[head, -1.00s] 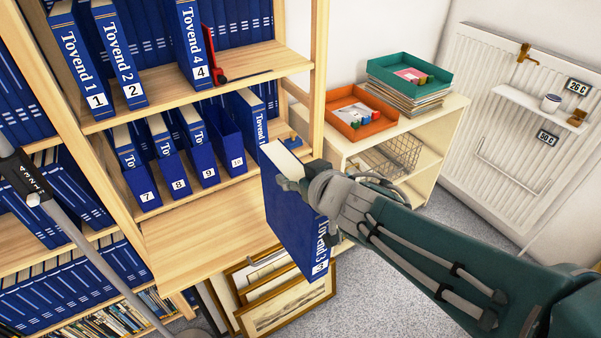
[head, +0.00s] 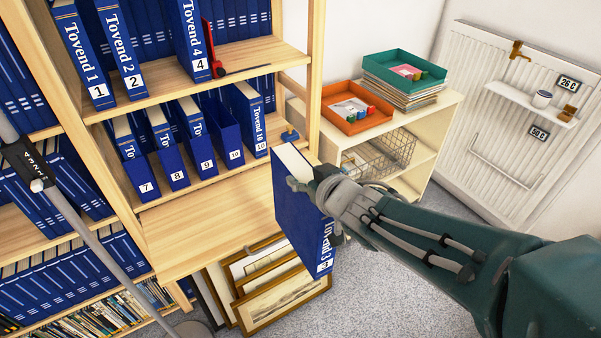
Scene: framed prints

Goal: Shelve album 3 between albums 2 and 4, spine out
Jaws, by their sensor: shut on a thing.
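Album 3 (head: 300,222) is a blue volume with "Tovend 3" on its spine, its pale page block facing up. My gripper (head: 308,182) is shut on its upper part and holds it in the air, tilted, in front of the shelf unit's right side. Album 2 (head: 120,50) and album 4 (head: 194,42) stand on the upper shelf with spines out. A gap (head: 162,72) lies between them. Album 1 (head: 82,55) stands left of album 2. The fingertips are partly hidden behind the album and the wrist.
A red bookend (head: 213,52) stands right of album 4. Albums 7 to 10 (head: 170,160) fill part of the shelf below. A wooden upright (head: 313,70) bounds the shelf at right. Framed prints (head: 268,285) lean below. A grey pole (head: 85,225) crosses at left.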

